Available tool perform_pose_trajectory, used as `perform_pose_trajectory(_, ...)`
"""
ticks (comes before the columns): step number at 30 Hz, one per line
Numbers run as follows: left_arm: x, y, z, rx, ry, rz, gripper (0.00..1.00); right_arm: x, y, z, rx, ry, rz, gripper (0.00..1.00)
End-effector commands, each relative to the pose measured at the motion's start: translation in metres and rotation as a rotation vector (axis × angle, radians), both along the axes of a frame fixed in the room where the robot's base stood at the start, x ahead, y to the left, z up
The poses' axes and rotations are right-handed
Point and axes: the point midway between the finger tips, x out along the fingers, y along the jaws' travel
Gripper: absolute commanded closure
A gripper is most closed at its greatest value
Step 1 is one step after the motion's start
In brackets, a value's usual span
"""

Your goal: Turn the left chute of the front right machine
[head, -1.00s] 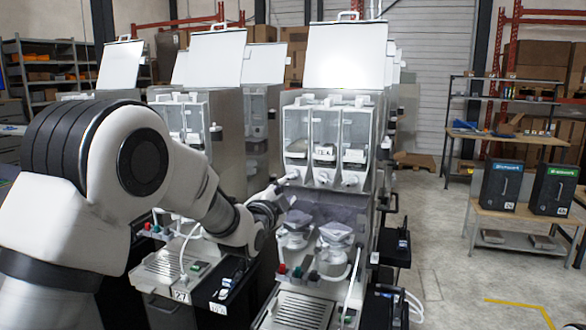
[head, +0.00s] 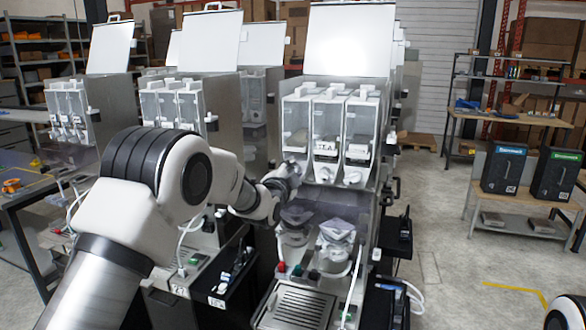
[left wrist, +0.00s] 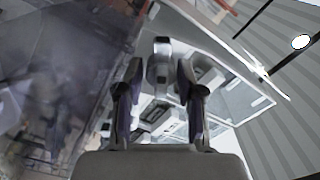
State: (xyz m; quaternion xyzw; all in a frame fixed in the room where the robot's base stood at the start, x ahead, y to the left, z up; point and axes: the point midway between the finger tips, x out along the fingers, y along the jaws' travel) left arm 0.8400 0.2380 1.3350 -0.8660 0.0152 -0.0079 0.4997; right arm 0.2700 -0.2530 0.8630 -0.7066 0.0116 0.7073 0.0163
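The front right machine (head: 327,112) has three clear canisters side by side under a raised white lid. Its middle chute (head: 324,175) and right chute (head: 352,178) show as white spouts below the canisters. My left gripper (head: 293,172) is at the left canister's base and hides the left chute in the head view. In the left wrist view my left gripper (left wrist: 160,70) has its fingers apart, with a pale spout-like piece, apparently the left chute (left wrist: 161,48), between or just beyond the tips. Contact cannot be told. My right gripper is out of view.
Under the chutes stand lidded clear jars (head: 335,235) and a drip tray (head: 294,304). Another machine (head: 178,105) stands close on the left. A low bench (head: 510,215) with two black boxes is at the right. Open floor lies between.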

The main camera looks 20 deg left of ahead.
Motion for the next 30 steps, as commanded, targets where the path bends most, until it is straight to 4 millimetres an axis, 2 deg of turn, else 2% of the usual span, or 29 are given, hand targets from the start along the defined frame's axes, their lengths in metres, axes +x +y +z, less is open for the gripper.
perform_pose_trajectory(2,0.000,0.000,0.000,0.000,0.000,0.000,0.62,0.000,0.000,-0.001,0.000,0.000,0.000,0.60)
perform_pose_trajectory(3,0.000,0.000,0.000,0.000,0.000,0.000,0.66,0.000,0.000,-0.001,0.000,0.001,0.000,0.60)
perform_pose_trajectory(6,0.000,0.000,0.000,0.000,0.000,0.000,1.00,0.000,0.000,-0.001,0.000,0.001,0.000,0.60)
perform_pose_trajectory(19,0.000,0.000,-0.002,0.045,-0.003,0.001,1.00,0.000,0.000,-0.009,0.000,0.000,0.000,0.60)
perform_pose_trajectory(30,-0.001,0.000,-0.005,0.282,-0.014,0.001,1.00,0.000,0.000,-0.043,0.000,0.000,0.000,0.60)
